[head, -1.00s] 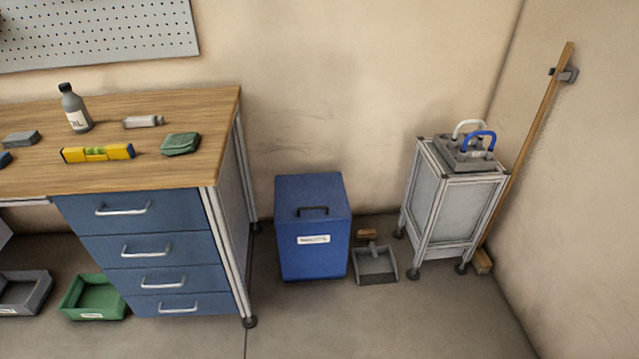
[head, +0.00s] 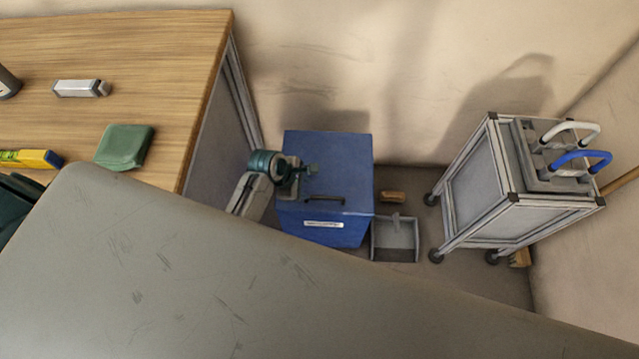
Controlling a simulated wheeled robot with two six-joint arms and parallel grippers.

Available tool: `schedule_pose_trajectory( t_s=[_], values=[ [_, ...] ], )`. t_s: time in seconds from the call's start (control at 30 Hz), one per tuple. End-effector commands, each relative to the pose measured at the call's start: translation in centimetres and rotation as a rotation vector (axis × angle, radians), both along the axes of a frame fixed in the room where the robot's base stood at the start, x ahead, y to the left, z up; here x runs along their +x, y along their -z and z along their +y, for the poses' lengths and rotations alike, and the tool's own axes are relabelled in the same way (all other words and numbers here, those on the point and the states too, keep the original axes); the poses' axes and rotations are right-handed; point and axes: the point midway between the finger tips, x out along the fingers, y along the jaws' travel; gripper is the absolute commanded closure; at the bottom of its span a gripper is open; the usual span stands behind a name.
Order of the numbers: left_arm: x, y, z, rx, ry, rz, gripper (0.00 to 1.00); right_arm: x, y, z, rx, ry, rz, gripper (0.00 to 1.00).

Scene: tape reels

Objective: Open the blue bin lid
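The blue bin (head: 322,232) stands on the floor right of the workbench, with a white label on its front. Its blue lid (head: 345,165) lies flat and shut, with a dark handle (head: 325,200) near the front edge. My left gripper (head: 313,170) is over the left part of the lid, behind and slightly left of the handle. I see no contact with the handle. Its fingers are too small to show whether they are open or shut. My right gripper is not in view.
The wooden workbench (head: 150,60) is close on the left, holding a green cloth-like item (head: 125,147). A dustpan (head: 395,240) and a small brush (head: 392,197) lie right of the bin. A metal stand (head: 478,190) is farther right. My own grey body part covers the foreground.

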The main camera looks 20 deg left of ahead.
Motion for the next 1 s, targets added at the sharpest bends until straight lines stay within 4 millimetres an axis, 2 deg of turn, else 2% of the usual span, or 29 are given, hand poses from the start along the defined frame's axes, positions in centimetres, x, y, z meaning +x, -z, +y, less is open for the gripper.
schedule_pose_trajectory(
  t_s=[0.07, 0.17, 0.4, 0.6, 0.8, 1.0],
  values=[
    [0.2, 0.0, -0.3, -0.011, -0.014, 0.006, 0.66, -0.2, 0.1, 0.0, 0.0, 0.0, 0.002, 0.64],
    [0.6, 1.1, -0.7, -0.013, -0.018, 0.008, 0.66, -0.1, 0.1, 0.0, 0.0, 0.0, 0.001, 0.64],
    [1.8, 5.4, -2.2, -0.011, -0.016, 0.008, 0.66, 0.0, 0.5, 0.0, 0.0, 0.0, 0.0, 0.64],
    [2.6, 8.1, -3.1, -0.009, -0.016, 0.007, 0.66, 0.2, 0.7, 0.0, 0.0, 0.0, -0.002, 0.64],
    [3.0, 9.3, -3.5, -0.008, -0.015, 0.004, 0.66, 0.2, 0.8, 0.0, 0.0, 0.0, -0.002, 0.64],
    [3.0, 9.4, -3.5, -0.008, -0.015, 0.003, 0.66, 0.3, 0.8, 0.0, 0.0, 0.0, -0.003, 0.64]
  ],
)
